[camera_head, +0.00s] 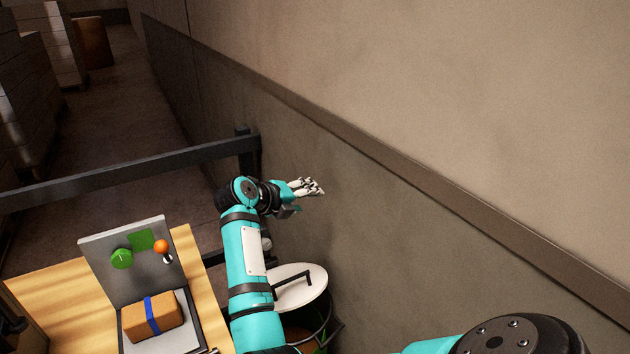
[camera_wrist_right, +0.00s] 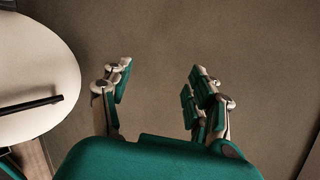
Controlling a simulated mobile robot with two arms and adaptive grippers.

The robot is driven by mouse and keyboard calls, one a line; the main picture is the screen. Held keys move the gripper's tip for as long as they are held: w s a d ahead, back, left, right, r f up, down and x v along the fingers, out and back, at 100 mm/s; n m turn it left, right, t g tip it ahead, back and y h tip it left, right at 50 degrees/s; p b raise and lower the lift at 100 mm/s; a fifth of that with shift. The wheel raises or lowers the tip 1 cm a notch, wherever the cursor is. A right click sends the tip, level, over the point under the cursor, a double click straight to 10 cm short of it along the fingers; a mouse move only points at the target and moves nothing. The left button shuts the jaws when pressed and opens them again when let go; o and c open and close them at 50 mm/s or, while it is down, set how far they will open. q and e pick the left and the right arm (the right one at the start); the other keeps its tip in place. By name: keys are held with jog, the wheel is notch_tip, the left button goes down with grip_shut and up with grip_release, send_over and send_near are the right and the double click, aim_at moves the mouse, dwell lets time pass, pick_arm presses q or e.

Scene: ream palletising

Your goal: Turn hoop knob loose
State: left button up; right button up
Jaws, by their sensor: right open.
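My right gripper (camera_head: 309,187) is open and empty beside the wall, beyond the round white lid. In the right wrist view its fingers (camera_wrist_right: 162,82) are spread apart with only bare surface between them. A green round knob (camera_head: 121,258) sits on the upright grey panel (camera_head: 100,242), well left of the gripper. I cannot tell whether it is the hoop knob. A small grey rounded part (camera_head: 266,243) shows beside my right forearm, partly hidden; what it is, I cannot tell. My left gripper is not in view.
A bin with a white lid (camera_head: 306,284) and dark handle stands by the wall; the lid (camera_wrist_right: 38,70) also shows in the wrist view. A brown package (camera_head: 140,318) with a blue band and an orange ball lever (camera_head: 161,246) are at the wooden table (camera_head: 45,290). A dark rail (camera_head: 130,172) crosses behind.

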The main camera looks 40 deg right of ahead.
notch_tip(320, 180, up, 6)
jog(key=s+d+n+t+h, duration=0.1)
jog(key=d+n+t+h, duration=0.1)
jog(key=h, duration=0.2)
jog(key=shift+s+d+t+h, duration=0.15)
jog(key=shift+t+h, duration=0.25)
jog(key=shift+r, duration=0.1)
